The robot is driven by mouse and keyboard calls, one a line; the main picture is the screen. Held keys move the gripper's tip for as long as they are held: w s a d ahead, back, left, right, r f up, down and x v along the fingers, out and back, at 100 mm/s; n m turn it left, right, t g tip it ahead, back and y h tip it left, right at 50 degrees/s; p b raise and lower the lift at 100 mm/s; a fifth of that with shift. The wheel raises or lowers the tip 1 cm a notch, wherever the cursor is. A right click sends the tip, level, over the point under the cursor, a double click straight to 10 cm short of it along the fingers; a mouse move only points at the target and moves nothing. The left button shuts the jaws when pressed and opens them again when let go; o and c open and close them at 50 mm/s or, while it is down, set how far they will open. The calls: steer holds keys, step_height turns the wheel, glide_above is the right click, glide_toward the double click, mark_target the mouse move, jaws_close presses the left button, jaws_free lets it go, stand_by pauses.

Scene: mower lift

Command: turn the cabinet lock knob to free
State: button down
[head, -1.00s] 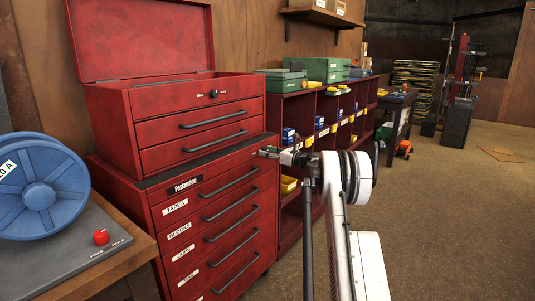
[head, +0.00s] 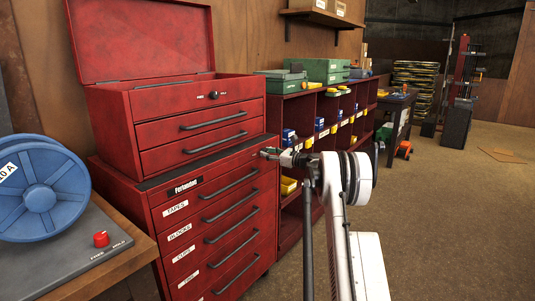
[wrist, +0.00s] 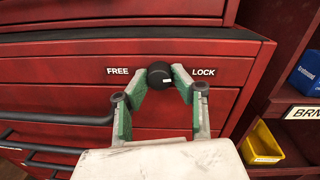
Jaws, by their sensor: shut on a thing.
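The cabinet lock knob (wrist: 159,75) is round and black, on the red cabinet's top drawer front, between the printed words FREE and LOCK. A small light mark shows on its lower right edge. My gripper (wrist: 161,82) has its two green-and-grey fingers on either side of the knob, shut on it. In the head view, my gripper (head: 268,153) is at the upper right of the lower red cabinet (head: 208,216), and it hides the knob there.
An upper red chest (head: 198,112) with an open lid and its own dark knob stands on the cabinet. Red shelves (head: 290,202) with bins stand close to the right. A blue reel (head: 40,190) and a red button (head: 101,239) are on the left bench. Floor at right is clear.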

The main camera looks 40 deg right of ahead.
steer(key=shift+r+n+g+h+p, duration=0.15)
steer(key=shift+n+p, duration=0.35)
steer(key=shift+n, duration=3.35)
steer(key=shift+f+n+g+h+p, duration=0.2)
steer(key=shift+n+p, duration=0.3)
steer(key=shift+n, duration=3.65)
steer(key=c, duration=1.5)
jaws_free()
steer(key=shift+o, duration=0.2)
steer(key=shift+s, duration=0.15)
steer(key=v, duration=1.1)
steer(key=shift+s, duration=0.45)
